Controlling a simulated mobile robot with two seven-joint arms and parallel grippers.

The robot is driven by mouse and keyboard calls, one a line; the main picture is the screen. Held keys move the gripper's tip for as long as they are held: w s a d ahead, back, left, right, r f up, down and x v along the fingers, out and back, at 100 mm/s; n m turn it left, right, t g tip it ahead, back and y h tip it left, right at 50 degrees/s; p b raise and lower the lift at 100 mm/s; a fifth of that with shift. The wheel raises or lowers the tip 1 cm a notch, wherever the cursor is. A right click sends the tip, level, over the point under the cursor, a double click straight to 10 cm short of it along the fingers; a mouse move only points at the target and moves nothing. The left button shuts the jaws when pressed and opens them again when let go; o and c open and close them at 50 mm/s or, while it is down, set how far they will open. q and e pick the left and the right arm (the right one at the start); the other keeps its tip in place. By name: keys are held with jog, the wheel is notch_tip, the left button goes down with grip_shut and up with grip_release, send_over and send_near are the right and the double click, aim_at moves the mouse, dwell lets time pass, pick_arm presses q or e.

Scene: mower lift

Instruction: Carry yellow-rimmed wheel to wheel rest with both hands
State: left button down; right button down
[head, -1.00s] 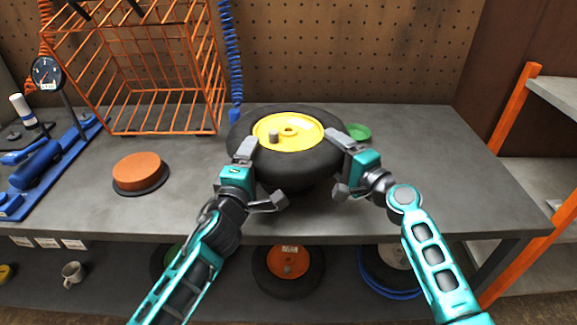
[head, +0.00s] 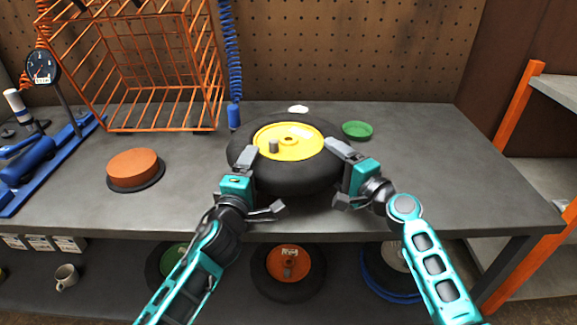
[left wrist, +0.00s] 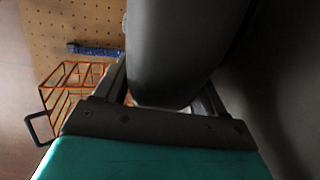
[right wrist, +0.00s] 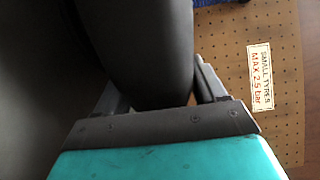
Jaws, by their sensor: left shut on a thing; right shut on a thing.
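The yellow-rimmed wheel (head: 290,176), with a black tyre and yellow hub, is held roughly flat over the middle of the grey bench. My left gripper (head: 249,160) is shut on the tyre's left side, and my right gripper (head: 340,150) is shut on its right side. The tyre also shows between the jaws in the left wrist view (left wrist: 175,60) and the right wrist view (right wrist: 150,55). A round orange pad (head: 134,166) on a dark disc lies on the bench to the left; I cannot tell if it is the wheel rest. The bench beneath the wheel is hidden.
An orange wire cage (head: 150,75) stands behind left, with a blue coiled hose (head: 228,60) beside it. A gauge (head: 42,67) and blue tool (head: 35,160) are far left. A green dish (head: 357,130) sits behind the wheel. The bench's right side (head: 450,165) is clear.

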pick_arm(q)
jog(key=shift+f, duration=0.2)
pick_arm(e)
jog(key=shift+f, duration=0.15)
pick_arm(q)
jog(key=shift+c, duration=0.4)
grip_release()
pick_arm(e)
jog(key=shift+c, duration=0.4)
grip_release()
pick_arm(q)
jog(key=shift+s, duration=0.15)
pick_arm(e)
jog(key=shift+s, duration=0.1)
pick_arm(q)
jog(key=s+a, duration=0.2)
jog(key=s, duration=0.9)
jog(key=shift+s+a, duration=0.15)
jog(key=shift+s, duration=0.15)
pick_arm(e)
jog(key=v, duration=1.2)
